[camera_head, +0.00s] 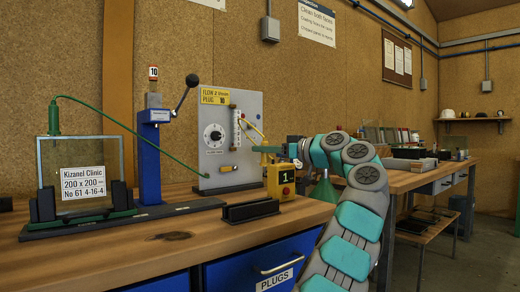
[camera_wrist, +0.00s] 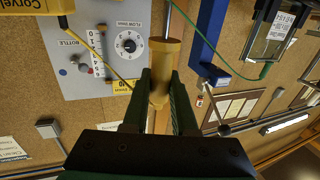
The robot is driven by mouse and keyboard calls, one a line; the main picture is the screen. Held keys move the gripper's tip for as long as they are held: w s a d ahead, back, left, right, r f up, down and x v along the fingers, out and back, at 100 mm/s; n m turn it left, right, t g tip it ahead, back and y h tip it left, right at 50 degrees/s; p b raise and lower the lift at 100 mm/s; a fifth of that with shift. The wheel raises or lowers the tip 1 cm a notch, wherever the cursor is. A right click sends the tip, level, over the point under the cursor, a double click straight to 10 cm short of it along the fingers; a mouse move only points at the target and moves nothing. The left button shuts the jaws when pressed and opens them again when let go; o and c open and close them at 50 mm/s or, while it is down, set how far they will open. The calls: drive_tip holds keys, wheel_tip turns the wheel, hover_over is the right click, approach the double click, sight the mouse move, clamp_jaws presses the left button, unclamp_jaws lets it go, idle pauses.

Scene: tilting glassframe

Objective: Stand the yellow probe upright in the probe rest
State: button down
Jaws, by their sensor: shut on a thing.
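The yellow probe (camera_wrist: 162,72) has a thick yellow handle and a thin metal rod. It sits between the two dark fingers of my gripper (camera_wrist: 160,95), which are shut on its handle. In the head view my gripper (camera_head: 275,150) is above the workbench, in front of the grey panel's right edge and above the yellow meter. The probe is hard to make out there. I cannot tell for sure which thing is the probe rest. A low black slotted block (camera_head: 250,210) lies on the bench, and a green cone (camera_head: 323,189) stands right of the meter, partly behind my arm.
The yellow meter (camera_head: 281,181) shows "1". The grey panel (camera_head: 230,140) stands behind it. A blue post with a lever (camera_head: 149,150) and a framed glass pane (camera_head: 84,170) stand left, with a green cable across to the panel. The bench's front left (camera_head: 100,255) is clear.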

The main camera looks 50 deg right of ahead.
sight(264, 166)
drive_tip(key=shift+a+r, duration=0.1)
wheel_tip(264, 166, down, 6)
drive_tip(key=b, duration=0.5)
idle(0.4)
drive_tip(key=shift+f+b, duration=1.45)
drive_tip(key=shift+f, duration=0.65)
idle(1.9)
drive_tip(key=c, duration=0.6)
unclamp_jaws()
drive_tip(key=s, duration=0.3)
drive_tip(key=s+p, duration=0.1)
drive_tip(key=s, duration=0.3)
drive_tip(key=shift+d+r, duration=0.15)
drive_tip(key=shift+d, duration=0.05)
drive_tip(key=shift+s, duration=0.4)
